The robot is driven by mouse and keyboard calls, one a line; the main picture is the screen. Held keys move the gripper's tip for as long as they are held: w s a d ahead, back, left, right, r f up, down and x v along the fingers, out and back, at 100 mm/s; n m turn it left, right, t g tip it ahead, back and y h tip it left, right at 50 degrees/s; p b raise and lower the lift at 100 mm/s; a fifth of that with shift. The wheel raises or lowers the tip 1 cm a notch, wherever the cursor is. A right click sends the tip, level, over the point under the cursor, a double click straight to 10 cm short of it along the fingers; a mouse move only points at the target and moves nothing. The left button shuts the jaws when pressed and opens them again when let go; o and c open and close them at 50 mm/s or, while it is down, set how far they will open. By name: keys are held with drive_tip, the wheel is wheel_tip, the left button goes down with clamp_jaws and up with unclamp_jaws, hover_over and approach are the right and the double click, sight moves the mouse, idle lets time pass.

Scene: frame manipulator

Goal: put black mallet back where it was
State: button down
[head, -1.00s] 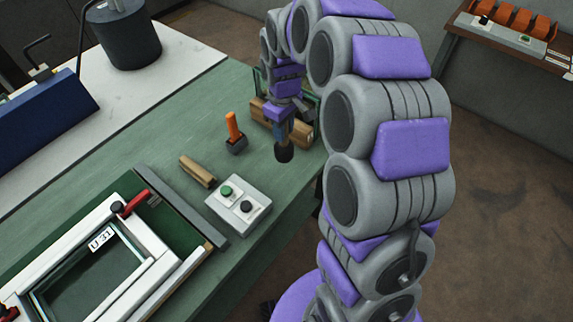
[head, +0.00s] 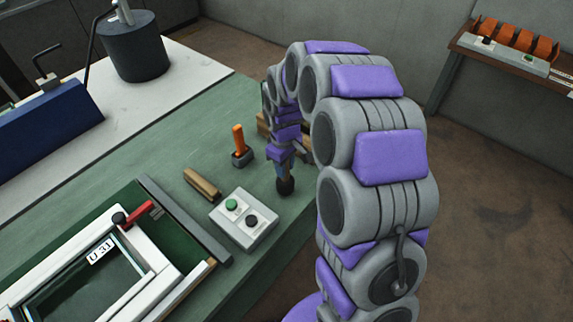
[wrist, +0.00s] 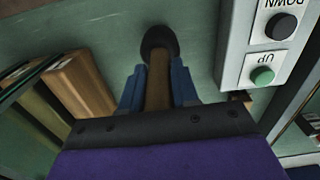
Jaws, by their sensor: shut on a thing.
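The black mallet hangs head down, its black head (head: 285,187) just right of the control box in the head view. In the wrist view its wooden handle (wrist: 158,82) runs between the two blue fingers of my gripper (wrist: 157,90), which is shut on it. The mallet head also shows there beyond the fingertips (wrist: 158,41). In the head view my gripper (head: 283,168) is over the right edge of the green bench (head: 150,160). I cannot tell whether the head touches the bench top.
A control box (head: 243,220) with green and black buttons lies close left of the mallet. A wooden block (wrist: 78,85) stands on the other side. An orange-handled tool (head: 239,140), a wooden piece (head: 201,184) and a white frame (head: 150,255) lie further left.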

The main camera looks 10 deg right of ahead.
drive_tip(key=c, duration=1.1)
unclamp_jaws()
drive_tip(key=shift+a, duration=0.55)
drive_tip(key=shift+o, duration=1.3)
drive_tip(key=shift+d, duration=0.35)
drive_tip(key=shift+s+d, duration=0.1)
drive_tip(key=shift+d, duration=0.5)
drive_tip(key=r, duration=0.2)
drive_tip(key=a+r+p, duration=0.1)
drive_tip(key=r, duration=0.4)
drive_tip(key=shift+a+p, duration=0.25)
drive_tip(key=shift+p, duration=0.1)
drive_tip(key=r, duration=0.2)
drive_tip(key=d+r, duration=0.1)
drive_tip(key=r, duration=0.1)
drive_tip(key=shift+r+p, duration=0.25)
drive_tip(key=shift+p, duration=0.15)
drive_tip(key=shift+r, duration=0.3)
drive_tip(key=shift+a, duration=0.15)
drive_tip(key=s+r+m+g, duration=0.1)
drive_tip(key=s+r+m, duration=0.3)
drive_tip(key=s, duration=3)
drive_tip(key=m, duration=0.3)
drive_tip(key=shift+m+g, duration=0.3)
drive_tip(key=shift+g, duration=0.1)
